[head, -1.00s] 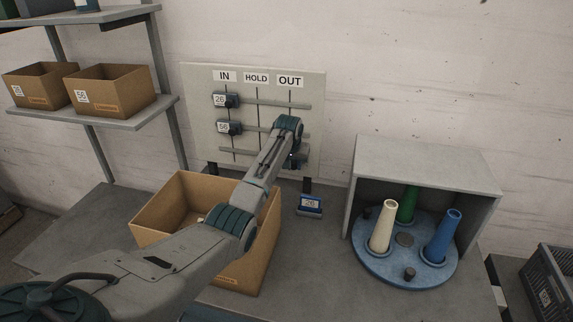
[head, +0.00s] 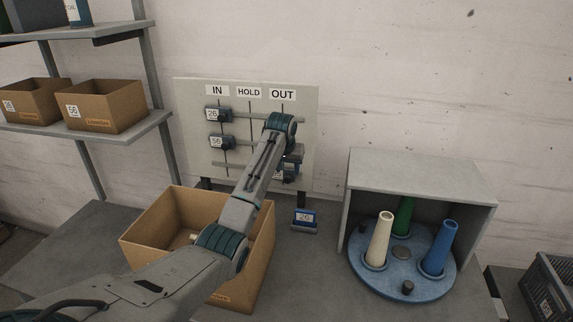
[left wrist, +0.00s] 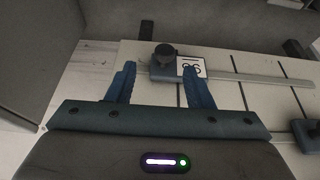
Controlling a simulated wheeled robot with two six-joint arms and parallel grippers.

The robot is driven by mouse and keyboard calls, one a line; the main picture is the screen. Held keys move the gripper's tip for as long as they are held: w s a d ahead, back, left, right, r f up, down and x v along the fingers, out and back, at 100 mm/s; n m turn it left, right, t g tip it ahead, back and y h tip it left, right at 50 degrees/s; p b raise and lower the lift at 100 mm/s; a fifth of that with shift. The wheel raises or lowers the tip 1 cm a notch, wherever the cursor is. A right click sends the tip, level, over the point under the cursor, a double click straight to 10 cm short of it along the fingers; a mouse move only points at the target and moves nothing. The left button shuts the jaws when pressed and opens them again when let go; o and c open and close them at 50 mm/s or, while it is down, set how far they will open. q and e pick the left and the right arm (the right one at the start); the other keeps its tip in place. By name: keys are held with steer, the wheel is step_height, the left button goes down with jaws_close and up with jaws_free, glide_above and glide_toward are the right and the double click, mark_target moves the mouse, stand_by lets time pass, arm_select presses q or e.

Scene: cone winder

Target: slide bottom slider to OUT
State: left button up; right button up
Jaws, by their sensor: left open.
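The grey panel (head: 190,95) has IN, HOLD and OUT columns and three rails with sliders. The bottom slider (head: 279,175) is partly hidden by my left arm and sits by the OUT line. In the left wrist view the same slider (left wrist: 165,68), with a dark knob and an upside-down label, is at the left end of its rail. My left gripper (left wrist: 160,70) is open, its fingers apart just in front of this slider; one finger overlaps the label. I cannot tell whether they touch. The top slider (head: 217,114) and middle slider (head: 221,142) are at IN.
A cardboard box (head: 150,240) stands under my left arm. A small blue display (head: 304,219) sits below the panel. On the right a grey hood (head: 425,170) covers a blue turntable (head: 402,285) with cones. Shelves with boxes (head: 105,107) are at the left.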

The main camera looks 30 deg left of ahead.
arm_select(q)
steer(key=shift+b+v, duration=0.55)
steer(key=shift+v, duration=1.85)
